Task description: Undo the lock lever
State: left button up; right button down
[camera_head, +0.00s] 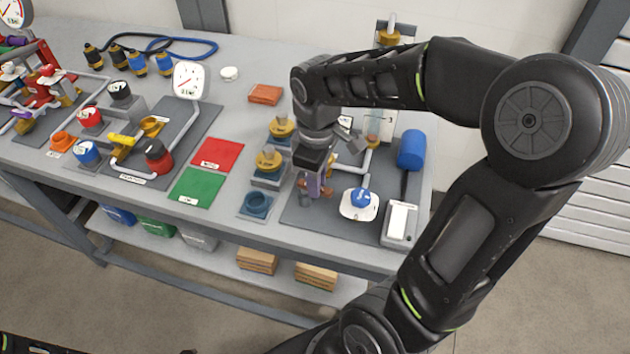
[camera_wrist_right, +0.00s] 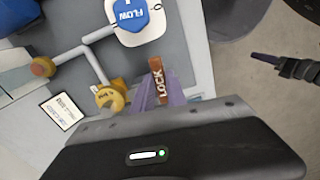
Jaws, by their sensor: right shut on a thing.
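The lock lever (camera_wrist_right: 157,78) is a brown bar marked LOCK. In the wrist view it stands between the purple fingers of my right gripper (camera_wrist_right: 168,92), which are shut on it. In the head view my right gripper (camera_head: 314,187) points down over the pump skid plate (camera_head: 295,215), and its fingers and hand hide most of the lever. In the wrist view a dark gripper with a thin tip, seemingly my left one (camera_wrist_right: 265,57), hangs over the floor at the right, away from the bench. Its jaws show too edge-on to read.
A blue FLOW knob (camera_head: 361,197) on a white dial is just right of my right gripper. A white-topped grey box (camera_head: 400,222) and a blue cylinder (camera_head: 411,150) stand further right. Brass-topped fittings (camera_head: 269,161) are close on the left. Green (camera_head: 198,188) and red (camera_head: 218,153) mats lie beyond.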

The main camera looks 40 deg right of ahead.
jog(key=shift+w+d+n, duration=0.1)
jog(key=shift+d+n, duration=0.05)
jog(key=shift+n, duration=0.35)
jog(key=c, duration=1.3)
grip_release()
jog(key=shift+c, duration=0.2)
jog(key=shift+r, duration=0.1)
notch_tip(320, 180, up, 8)
jog(key=shift+f, duration=0.2)
